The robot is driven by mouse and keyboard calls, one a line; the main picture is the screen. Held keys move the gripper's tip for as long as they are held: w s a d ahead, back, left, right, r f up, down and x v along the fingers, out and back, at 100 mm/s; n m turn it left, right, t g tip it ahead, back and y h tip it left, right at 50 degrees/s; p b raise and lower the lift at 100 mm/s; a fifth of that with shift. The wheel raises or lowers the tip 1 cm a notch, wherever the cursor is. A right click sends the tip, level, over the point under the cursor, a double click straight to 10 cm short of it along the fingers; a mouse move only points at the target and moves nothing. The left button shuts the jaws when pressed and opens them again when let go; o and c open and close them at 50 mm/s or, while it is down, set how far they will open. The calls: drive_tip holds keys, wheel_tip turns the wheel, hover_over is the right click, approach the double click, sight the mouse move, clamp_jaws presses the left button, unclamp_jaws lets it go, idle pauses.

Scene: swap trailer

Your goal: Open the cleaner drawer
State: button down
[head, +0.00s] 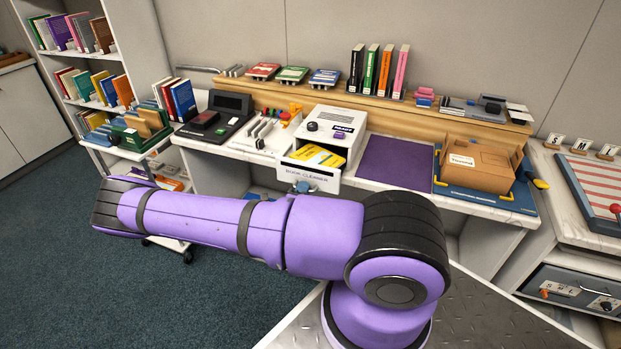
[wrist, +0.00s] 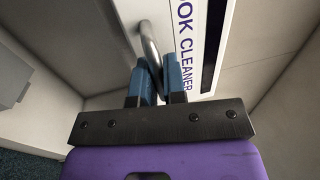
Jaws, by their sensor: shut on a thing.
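The book cleaner (head: 338,127) is a white box on the long desk. Its drawer (head: 325,178), with "BOOK CLEANER" on the front, stands pulled out toward me. A yellow book (head: 317,156) lies in it. In the wrist view the drawer front (wrist: 187,45) carries a metal bar handle (wrist: 149,42). My gripper (wrist: 158,72) has its two blue fingers closed around this handle. In the head view the gripper (head: 303,188) is at the drawer front, partly hidden behind my purple arm, and the handle is hard to make out.
A purple mat (head: 394,163) lies right of the cleaner, then a cardboard box (head: 474,166) on a blue mat. A black device (head: 216,118) and small tools stand to the left. A book cart (head: 128,155) stands at the desk's left end. Floor at left is clear.

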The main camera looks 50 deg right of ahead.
drive_tip(key=r+v, duration=0.1)
drive_tip(key=v, duration=0.6)
drive_tip(key=shift+s+a, duration=0.15)
drive_tip(key=shift+a, duration=0.2)
drive_tip(key=c, duration=1.5)
unclamp_jaws()
drive_tip(key=v, duration=1)
drive_tip(key=shift+a, duration=0.35)
drive_tip(key=shift+s, duration=0.1)
